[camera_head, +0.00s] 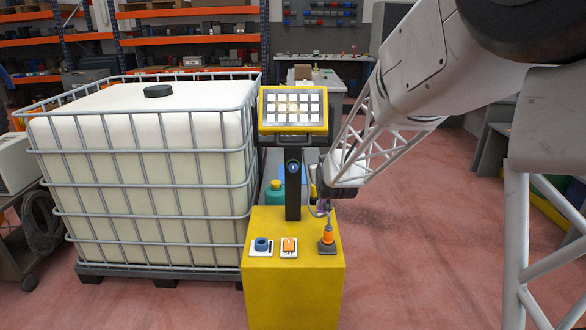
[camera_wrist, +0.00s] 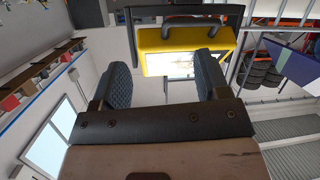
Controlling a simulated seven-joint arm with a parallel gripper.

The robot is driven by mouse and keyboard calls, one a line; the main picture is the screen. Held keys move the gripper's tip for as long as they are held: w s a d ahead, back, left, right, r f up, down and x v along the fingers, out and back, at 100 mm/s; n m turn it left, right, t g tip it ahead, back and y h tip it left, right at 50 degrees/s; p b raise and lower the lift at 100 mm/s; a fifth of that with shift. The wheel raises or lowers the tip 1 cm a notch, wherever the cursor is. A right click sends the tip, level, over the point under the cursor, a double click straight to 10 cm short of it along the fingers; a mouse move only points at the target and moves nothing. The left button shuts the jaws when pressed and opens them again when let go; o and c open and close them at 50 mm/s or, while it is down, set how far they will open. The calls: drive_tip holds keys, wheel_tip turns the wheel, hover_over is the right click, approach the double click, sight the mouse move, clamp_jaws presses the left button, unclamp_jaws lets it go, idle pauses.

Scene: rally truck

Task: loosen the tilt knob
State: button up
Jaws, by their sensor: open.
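A yellow-framed screen (camera_head: 293,110) stands on a dark post (camera_head: 293,190) above a yellow pedestal (camera_head: 293,290). A small round dark part (camera_head: 293,165) sits on the post below the screen; I cannot tell whether it is the tilt knob. My gripper (camera_wrist: 164,78) is open, with nothing between its two dark textured fingers. In the wrist view the yellow frame (camera_wrist: 190,32) and lit screen lie beyond the fingertips. In the head view my wrist is just right of the post, and the fingers are hard to make out there.
The pedestal top carries a blue knob (camera_head: 262,245), an orange switch (camera_head: 289,246) and an orange plug (camera_head: 327,235) with a cable. A caged white tank (camera_head: 150,150) stands close on the left. A green bottle (camera_head: 274,193) is behind the post. Open floor (camera_head: 430,210) lies right.

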drive_tip(key=w+a+f+t, duration=0.4)
drive_tip(key=w+f, duration=0.2)
drive_tip(key=w, duration=0.3)
drive_tip(key=n+t+y, duration=0.1)
drive_tip(key=n+t, duration=0.1)
drive_tip(key=t, duration=0.1)
approach(293, 169)
drive_tip(key=w+r, duration=0.1)
drive_tip(key=w, duration=0.1)
drive_tip(key=shift+w+a+f+t, duration=0.15)
drive_tip(key=shift+f+t, duration=0.15)
drive_tip(key=shift+f, duration=0.05)
drive_tip(key=shift+w, duration=0.1)
drive_tip(key=shift+x, duration=3.8)
drive_tip(key=c, duration=0.9)
drive_tip(key=shift+c, duration=0.2)
